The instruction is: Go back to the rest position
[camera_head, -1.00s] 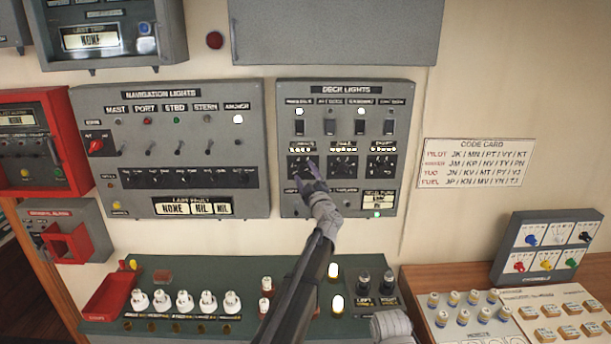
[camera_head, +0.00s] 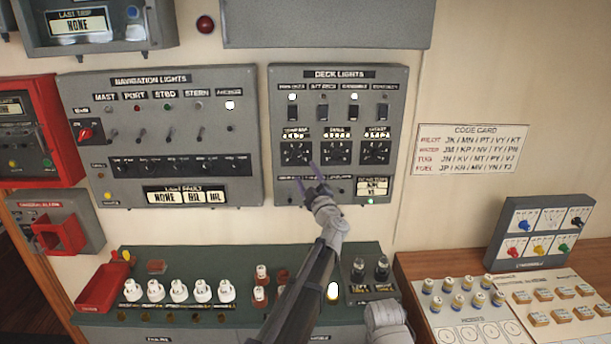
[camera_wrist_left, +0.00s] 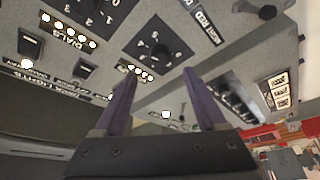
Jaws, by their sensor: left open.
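My left gripper (camera_head: 309,180) is open, with nothing between its purple fingers. In the head view it is in front of the lower part of the grey deck lights panel (camera_head: 400,110), below the row of black rotary knobs (camera_head: 335,152). The left wrist view shows both fingers (camera_wrist_left: 160,105) spread apart, with the panel's dials and lamps beyond them. I cannot tell whether the fingertips touch the panel. My arm hides part of the green console. A pale part of my own body shows at the lower right; my right gripper is not in view.
The navigation lights panel (camera_head: 75,90) is on the wall to the left. Below, the green console (camera_head: 225,262) bears white knobs (camera_head: 180,290) and a red tray (camera_head: 103,288). At right are a code card (camera_head: 470,150), a grey switch box (camera_head: 540,232) and a wooden desk (camera_head: 415,268).

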